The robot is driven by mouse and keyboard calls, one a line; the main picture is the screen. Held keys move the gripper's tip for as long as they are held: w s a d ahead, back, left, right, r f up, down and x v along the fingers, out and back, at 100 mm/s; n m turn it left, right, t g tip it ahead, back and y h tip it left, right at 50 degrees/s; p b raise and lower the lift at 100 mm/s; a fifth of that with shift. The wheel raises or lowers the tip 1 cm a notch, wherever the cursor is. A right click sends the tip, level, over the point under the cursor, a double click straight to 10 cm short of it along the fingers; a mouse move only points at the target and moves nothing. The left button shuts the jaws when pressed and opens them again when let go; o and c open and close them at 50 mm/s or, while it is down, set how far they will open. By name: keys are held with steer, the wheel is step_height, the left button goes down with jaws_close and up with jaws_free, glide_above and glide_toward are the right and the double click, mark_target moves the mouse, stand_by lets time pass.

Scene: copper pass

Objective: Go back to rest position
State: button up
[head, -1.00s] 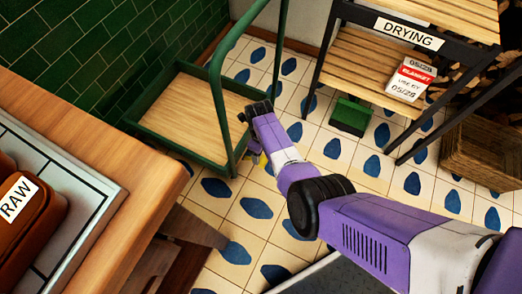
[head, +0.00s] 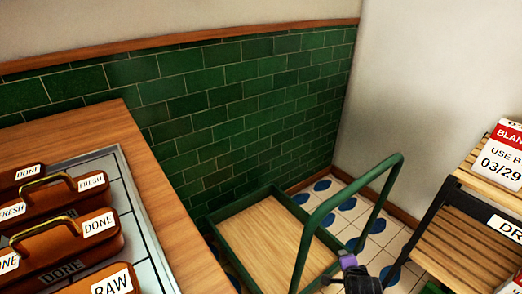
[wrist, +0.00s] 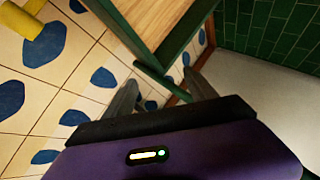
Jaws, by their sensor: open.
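A green cart (head: 213,218) with an empty wooden deck stands against the green tiled wall. Its tall handle (head: 377,172) rises beside my arm. A wooden counter (head: 150,205) with brown labelled cases is at left, a drying rack (head: 465,245) at right. A yellow object (wrist: 45,45) lies on the floor.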

steer(key=s+a+r+n+t+y, duration=0.1)
steer(key=s+a+r+n+t, duration=0.15)
steer(key=s+r+n, duration=0.6)
steer(key=s+a+r+n+t+y, duration=0.1)
steer(key=s+a+r+n+t, duration=0.15)
steer(key=s+r, duration=1.1)
steer(key=s+a+r+n+t+y, duration=0.1)
steer(key=s+a+r+n+t, duration=0.35)
steer(key=s, duration=1.15)
steer(key=s+d+r+g+h, duration=0.1)
steer(key=s+g, duration=0.2)
steer(key=s, duration=0.5)
step_height(320, 180, up, 24)
steer(key=p, duration=2.3)
steer(key=shift+w+d+n+p, duration=0.15)
steer(key=shift+w+n+p, duration=0.2)
steer(key=shift+p, duration=0.05)
